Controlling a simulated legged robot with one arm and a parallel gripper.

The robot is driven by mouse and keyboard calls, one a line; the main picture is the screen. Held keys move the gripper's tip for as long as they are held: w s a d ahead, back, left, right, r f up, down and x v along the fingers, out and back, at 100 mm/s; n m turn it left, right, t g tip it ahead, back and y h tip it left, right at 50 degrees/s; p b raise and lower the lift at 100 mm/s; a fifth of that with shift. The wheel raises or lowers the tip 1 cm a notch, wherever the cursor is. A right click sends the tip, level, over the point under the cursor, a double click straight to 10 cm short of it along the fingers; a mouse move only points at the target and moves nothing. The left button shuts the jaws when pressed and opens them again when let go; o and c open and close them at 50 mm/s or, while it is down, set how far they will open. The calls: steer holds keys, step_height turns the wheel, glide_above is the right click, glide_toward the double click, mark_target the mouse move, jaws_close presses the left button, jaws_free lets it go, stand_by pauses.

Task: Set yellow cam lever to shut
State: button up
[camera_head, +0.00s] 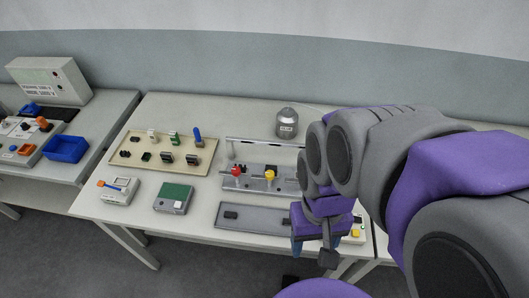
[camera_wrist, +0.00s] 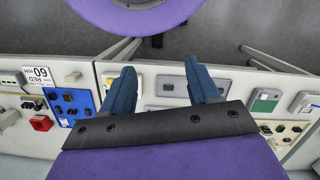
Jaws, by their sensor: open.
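The yellow cam lever (camera_head: 270,175) stands on a grey metal fixture (camera_head: 240,185) at the middle of the table in the head view. A red lever (camera_head: 236,171) stands to its left on the same fixture. My gripper (camera_head: 312,243) is in front and to the right of the yellow lever, apart from it. In the wrist view my gripper (camera_wrist: 160,88) has two blue fingers spread apart with nothing between them. My arm hides the right end of the fixture. I cannot make out the yellow lever in the wrist view.
A grey tray (camera_head: 262,220) lies in front of the fixture. A beige connector board (camera_head: 195,142) and a green-topped box (camera_head: 173,197) are to the left. A metal canister (camera_head: 286,122) stands behind. A blue bin (camera_head: 66,149) is on the left table.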

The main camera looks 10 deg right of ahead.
steer(key=w+r+m, duration=0.2)
steer(key=w+m, duration=0.1)
steer(key=w, duration=0.6)
steer(key=m+y+p, duration=0.3)
steer(key=m+y, duration=0.1)
steer(key=m, duration=0.5)
glide_above(270, 172)
steer(key=w+d, duration=0.3)
steer(key=d, duration=0.3)
step_height(270, 172, down, 9)
steer(key=x, duration=0.6)
steer(key=b+x, duration=0.1)
steer(key=x, duration=0.4)
steer(key=b+x, duration=0.1)
steer(key=x, duration=0.5)
steer(key=shift+s+d+f, duration=0.2)
steer(key=shift+d+f, duration=0.05)
steer(key=shift+f, duration=0.1)
steer(key=c, duration=1)
